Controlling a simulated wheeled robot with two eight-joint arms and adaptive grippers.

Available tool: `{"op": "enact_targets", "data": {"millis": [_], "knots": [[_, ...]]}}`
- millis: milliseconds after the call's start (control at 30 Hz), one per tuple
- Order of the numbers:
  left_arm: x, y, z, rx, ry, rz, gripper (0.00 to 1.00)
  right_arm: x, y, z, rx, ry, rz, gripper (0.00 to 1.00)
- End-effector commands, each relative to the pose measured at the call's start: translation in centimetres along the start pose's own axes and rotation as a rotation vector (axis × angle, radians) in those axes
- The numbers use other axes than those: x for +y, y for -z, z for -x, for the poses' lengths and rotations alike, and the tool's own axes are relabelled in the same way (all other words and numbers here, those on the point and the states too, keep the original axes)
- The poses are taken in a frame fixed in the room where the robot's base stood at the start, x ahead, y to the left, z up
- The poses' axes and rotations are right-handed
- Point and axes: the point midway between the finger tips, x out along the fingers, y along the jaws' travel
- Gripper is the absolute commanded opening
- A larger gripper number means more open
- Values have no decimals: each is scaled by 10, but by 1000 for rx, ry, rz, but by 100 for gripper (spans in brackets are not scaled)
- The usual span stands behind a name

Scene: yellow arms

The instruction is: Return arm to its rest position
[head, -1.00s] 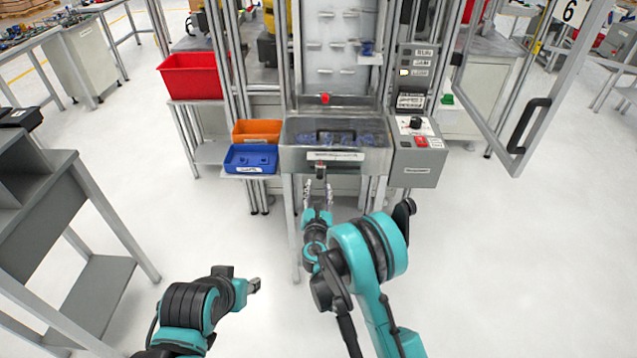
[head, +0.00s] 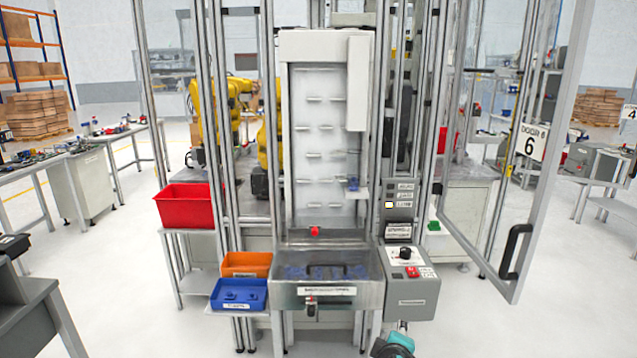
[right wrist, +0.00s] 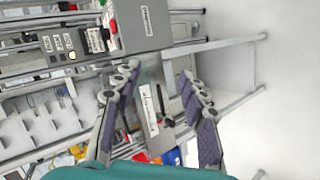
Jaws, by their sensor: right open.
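My right gripper (right wrist: 160,125) shows in the right wrist view with its two fingers spread apart and nothing between them. Beyond the fingers is the front of the metal feeder bin (right wrist: 150,98) with its white label. My left arm and gripper are not in the head view. The feeder bin (head: 312,294) stands at the machine front with its clear lid down and blue parts visible inside.
A grey control box (head: 411,292) is right of the bin. A blue tray (head: 239,295), an orange tray (head: 247,263) and a red crate (head: 188,206) are to the left. The framed door (head: 520,150) stands open at right. A grey shelf unit (head: 25,320) is at the lower left.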

Motion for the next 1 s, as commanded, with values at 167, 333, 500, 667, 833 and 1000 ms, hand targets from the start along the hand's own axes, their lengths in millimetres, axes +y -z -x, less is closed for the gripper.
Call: {"op": "enact_targets", "data": {"millis": [167,333,500,667,833,1000], "knots": [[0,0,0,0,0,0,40,-33,-53,60,-50,161,-406,42],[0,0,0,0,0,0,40,-78,-83,111,-104,305,-764,42],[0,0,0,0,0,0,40,-113,-94,143,-147,407,-1003,42],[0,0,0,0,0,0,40,-126,-96,154,-164,446,-1092,42],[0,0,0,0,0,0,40,-127,-96,155,-165,450,-1100,42],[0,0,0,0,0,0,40,-127,-96,155,-164,449,-1098,42]]}}
